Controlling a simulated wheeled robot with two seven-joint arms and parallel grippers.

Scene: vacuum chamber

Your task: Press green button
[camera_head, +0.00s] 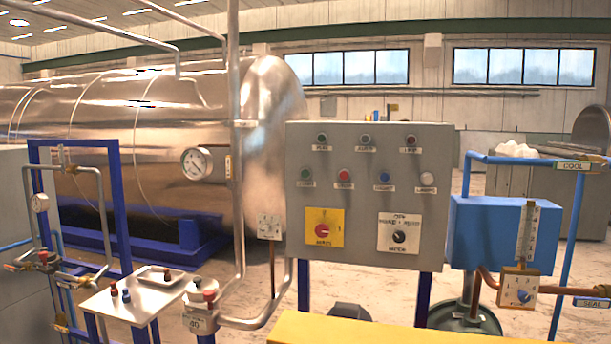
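A grey control panel (437,190) stands upright on blue legs right of centre. A green button (306,174) is at the left end of its middle row, above a small label too blurred to read. To its right in that row are a red button (344,175), a blue button (385,176) and a white one (427,179). Another dark greenish round element (321,139) is at the left of the top row. Nothing covers the panel's front. Neither of my grippers is in view.
Below the buttons are a red knob on a yellow plate (323,244) and a black dial (399,237). A yellow surface (390,331) crosses the bottom front. Pipes and a small white console (135,299) stand left; a blue box (485,225) stands right. A steel tank (165,130) lies behind.

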